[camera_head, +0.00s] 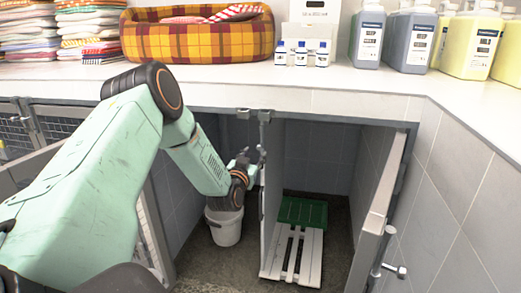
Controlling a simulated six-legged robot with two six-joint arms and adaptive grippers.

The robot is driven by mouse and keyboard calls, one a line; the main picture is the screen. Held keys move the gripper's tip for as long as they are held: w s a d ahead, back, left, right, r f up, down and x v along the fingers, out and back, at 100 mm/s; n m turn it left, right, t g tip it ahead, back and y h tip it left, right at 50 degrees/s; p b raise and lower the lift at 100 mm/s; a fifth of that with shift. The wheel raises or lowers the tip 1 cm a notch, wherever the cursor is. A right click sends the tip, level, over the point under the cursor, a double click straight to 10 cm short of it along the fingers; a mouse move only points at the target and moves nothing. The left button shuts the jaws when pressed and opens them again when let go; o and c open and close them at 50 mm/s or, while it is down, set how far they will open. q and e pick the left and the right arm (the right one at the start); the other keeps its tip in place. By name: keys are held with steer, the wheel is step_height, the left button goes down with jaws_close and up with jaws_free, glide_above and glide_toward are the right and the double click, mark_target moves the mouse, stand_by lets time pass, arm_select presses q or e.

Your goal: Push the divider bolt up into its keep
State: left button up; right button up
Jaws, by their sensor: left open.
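The divider (272,190) is a pale upright panel standing in the open kennel under the counter. Metal fittings (264,116) sit at its top, against the counter's lower edge; they look like the keep, but the detail is too small to be sure. The divider bolt seems to run along the divider's front edge; its exact position is unclear, partly behind my fingers. My left gripper (254,157) is open, at the upper part of the divider's front edge, on its left side. I cannot tell whether it touches the bolt. My right gripper is out of view.
A white bucket (224,226) stands below my left gripper. White slats (293,256) and a green mat (303,212) lie right of the divider. An open door (378,222) stands at the right. Bottles (407,42), a plaid pet bed (197,40) and folded towels (88,30) are on the counter.

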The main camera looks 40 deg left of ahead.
mark_target(259, 149)
arm_select(q)
steer(key=shift+w+a+b, duration=0.2)
steer(key=shift+w+b, duration=0.1)
steer(key=shift+w, duration=0.05)
steer(key=b+x, duration=0.1)
steer(key=x, duration=0.1)
steer(key=b+x, duration=0.1)
steer(key=x, duration=0.2)
steer(key=shift+d+f, duration=0.1)
steer(key=shift+f, duration=0.1)
steer(key=shift+b+x, duration=0.5)
steer(key=shift+x, duration=0.45)
steer(key=shift+s+r, duration=0.1)
steer(key=shift+r, duration=0.05)
jaws_close()
